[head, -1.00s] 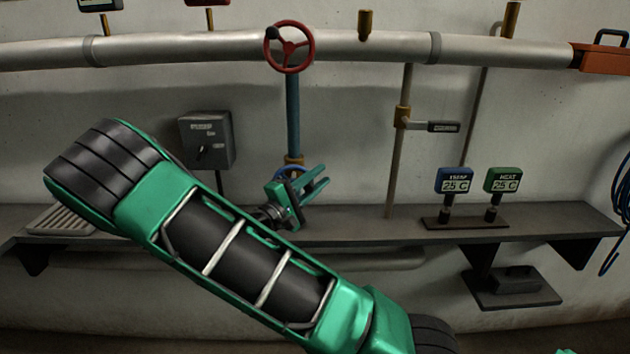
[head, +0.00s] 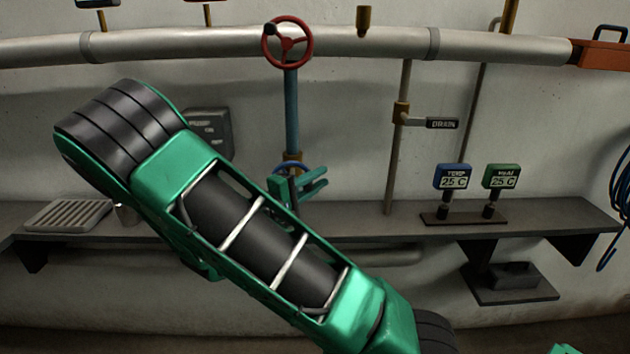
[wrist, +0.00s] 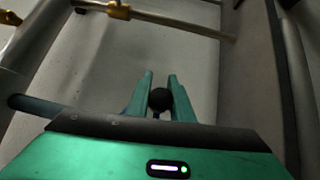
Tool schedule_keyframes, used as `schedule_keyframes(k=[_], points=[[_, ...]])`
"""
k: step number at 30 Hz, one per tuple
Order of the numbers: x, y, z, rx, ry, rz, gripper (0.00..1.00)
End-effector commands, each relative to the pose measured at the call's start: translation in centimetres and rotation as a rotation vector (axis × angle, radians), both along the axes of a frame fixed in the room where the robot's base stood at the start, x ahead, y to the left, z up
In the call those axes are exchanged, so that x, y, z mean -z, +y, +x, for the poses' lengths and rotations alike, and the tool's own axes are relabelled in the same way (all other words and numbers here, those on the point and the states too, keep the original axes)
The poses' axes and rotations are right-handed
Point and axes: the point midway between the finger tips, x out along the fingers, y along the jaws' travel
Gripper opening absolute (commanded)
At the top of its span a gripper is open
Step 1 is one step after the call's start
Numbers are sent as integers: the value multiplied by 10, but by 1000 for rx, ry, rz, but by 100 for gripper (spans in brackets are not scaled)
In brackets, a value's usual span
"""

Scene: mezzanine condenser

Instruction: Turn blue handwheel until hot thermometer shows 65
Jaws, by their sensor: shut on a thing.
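The blue handwheel (head: 291,167) sits low on the blue vertical pipe, mostly hidden behind my gripper (head: 318,180). In the wrist view my gripper's green fingers (wrist: 160,76) are closed around a black ball knob (wrist: 160,100). The knob appears to be the handwheel's, though the rim is not clear there. Two small displays stand at the right: a blue thermometer (head: 453,177) and a green thermometer (head: 501,177). Both read 25 C. Their labels are blurred, and I cannot tell which is the hot one.
A red handwheel (head: 287,44) is above on the large grey pipe (head: 190,46). A drain lever (head: 441,123) is to the right. A grey switch box (head: 212,130) is partly behind my arm. The shelf (head: 360,224) runs below, with a slatted tray (head: 68,215) at left.

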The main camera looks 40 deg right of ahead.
Motion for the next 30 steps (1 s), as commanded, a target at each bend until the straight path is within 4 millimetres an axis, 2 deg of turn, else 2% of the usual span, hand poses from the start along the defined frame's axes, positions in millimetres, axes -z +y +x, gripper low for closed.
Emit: schedule_keyframes(k=[1,3,12,16,30], points=[[2,2,2,-7,1,3,28],[1,2,2,-7,1,3,39],[1,1,1,-3,1,1,39],[1,9,0,-3,1,0,39],[8,88,-12,-7,2,1,39]])
